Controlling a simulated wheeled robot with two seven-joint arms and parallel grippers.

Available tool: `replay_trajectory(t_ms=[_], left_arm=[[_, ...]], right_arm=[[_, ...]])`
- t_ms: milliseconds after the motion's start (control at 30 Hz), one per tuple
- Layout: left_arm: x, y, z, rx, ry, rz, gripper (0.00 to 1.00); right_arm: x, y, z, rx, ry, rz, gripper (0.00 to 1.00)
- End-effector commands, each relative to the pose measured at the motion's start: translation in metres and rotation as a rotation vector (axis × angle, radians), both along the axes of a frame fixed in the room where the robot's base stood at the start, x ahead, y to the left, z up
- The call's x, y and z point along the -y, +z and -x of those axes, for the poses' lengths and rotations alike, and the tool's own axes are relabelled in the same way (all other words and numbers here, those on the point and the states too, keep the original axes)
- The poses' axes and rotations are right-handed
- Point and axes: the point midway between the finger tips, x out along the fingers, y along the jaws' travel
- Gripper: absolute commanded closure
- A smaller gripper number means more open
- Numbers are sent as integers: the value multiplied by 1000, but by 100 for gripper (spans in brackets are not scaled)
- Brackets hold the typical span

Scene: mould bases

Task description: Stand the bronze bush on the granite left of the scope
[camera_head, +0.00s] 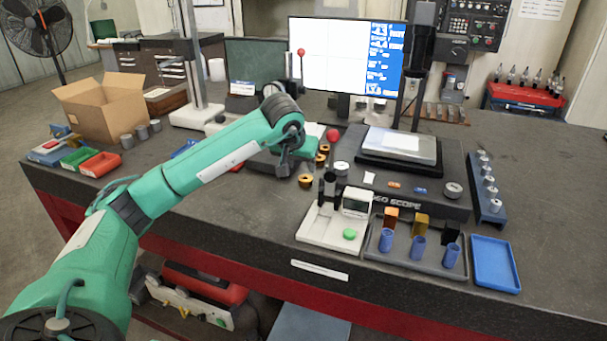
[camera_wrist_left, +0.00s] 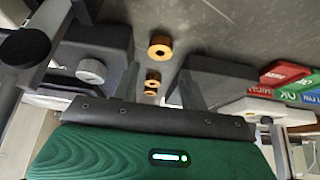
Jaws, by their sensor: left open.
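Several bronze bushes stand on the dark granite (camera_head: 235,215), left of the scope (camera_head: 405,198). The front bush (camera_head: 305,181) is apart from the rear bushes (camera_head: 321,159). In the left wrist view the separate bush (camera_wrist_left: 160,46) lies beyond the fingertips, and another bush (camera_wrist_left: 152,77) appears between the fingers. My left gripper (camera_head: 290,166) is beside the bushes, to their left in the head view, its fingers partly hidden. In the left wrist view the gripper (camera_wrist_left: 160,92) is open, with nothing visibly held. My right gripper is out of view.
A gauge on a white base (camera_head: 318,232) and a dark tray (camera_head: 408,262) of small parts stand in front of the scope. A blue tray (camera_head: 495,264) lies at the right. A cardboard box (camera_head: 100,108) stands at the left. The front-left granite is clear.

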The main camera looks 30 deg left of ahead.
Motion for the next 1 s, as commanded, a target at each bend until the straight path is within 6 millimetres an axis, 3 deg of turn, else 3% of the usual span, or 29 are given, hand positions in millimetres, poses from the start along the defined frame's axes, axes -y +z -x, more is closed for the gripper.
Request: replay_trajectory(t_ms=[100,300,1000], left_arm=[[3,22,12,3,0,-1,55],[6,43,24,1,1,0,55],[6,48,27,-1,1,1,55]], right_arm=[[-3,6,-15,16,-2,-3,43],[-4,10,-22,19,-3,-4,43],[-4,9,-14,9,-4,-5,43]])
